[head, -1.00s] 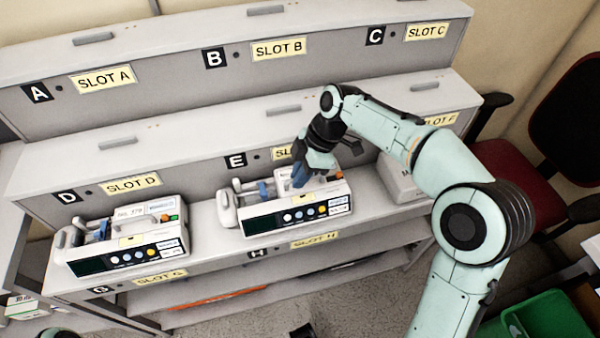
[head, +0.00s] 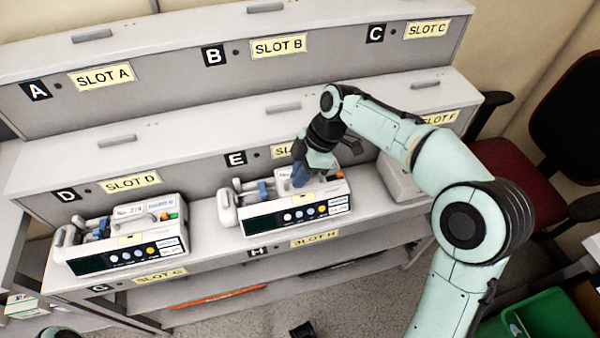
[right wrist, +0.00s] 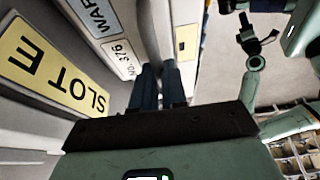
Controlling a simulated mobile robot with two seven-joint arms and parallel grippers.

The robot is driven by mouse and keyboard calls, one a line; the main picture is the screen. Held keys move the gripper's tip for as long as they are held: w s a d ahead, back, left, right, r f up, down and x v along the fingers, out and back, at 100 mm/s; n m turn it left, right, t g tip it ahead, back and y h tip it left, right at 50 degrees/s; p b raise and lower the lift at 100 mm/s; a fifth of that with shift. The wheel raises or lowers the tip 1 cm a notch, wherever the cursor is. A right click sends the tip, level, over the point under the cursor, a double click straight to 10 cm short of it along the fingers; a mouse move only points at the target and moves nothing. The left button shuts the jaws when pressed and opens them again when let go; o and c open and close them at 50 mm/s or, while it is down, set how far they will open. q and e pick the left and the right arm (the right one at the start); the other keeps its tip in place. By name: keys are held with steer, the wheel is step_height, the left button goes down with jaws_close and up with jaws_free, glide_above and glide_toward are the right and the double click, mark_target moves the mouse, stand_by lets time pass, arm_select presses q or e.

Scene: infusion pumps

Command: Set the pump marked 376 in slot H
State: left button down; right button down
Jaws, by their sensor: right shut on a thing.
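The pump marked 376 (head: 295,216) is a white infusion pump with a dark screen and coloured buttons. It is upright at the lower shelf's front, just above the SLOT H label (head: 315,239). I cannot tell whether it rests fully on the shelf. My right gripper (head: 299,178) reaches down from above and is shut on the pump's upper part. In the right wrist view, its dark fingers (right wrist: 158,88) are beside the NO. 376 label (right wrist: 121,58).
Another similar pump (head: 128,251) stands to the left, above SLOT G (head: 160,276). A pale device (head: 402,180) is to the right, partly behind my arm. The step with SLOT E (right wrist: 55,75) rises behind the held pump. Upper slots A, B and C look empty.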

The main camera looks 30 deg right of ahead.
steer(key=shift+f+b, duration=0.45)
steer(key=shift+f, duration=0.05)
stand_by(0.7)
steer(key=c, duration=1.1)
jaws_free()
steer(key=shift+f, duration=0.15)
steer(key=p+v, duration=0.3)
steer(key=v, duration=1)
steer(key=shift+r, duration=0.3)
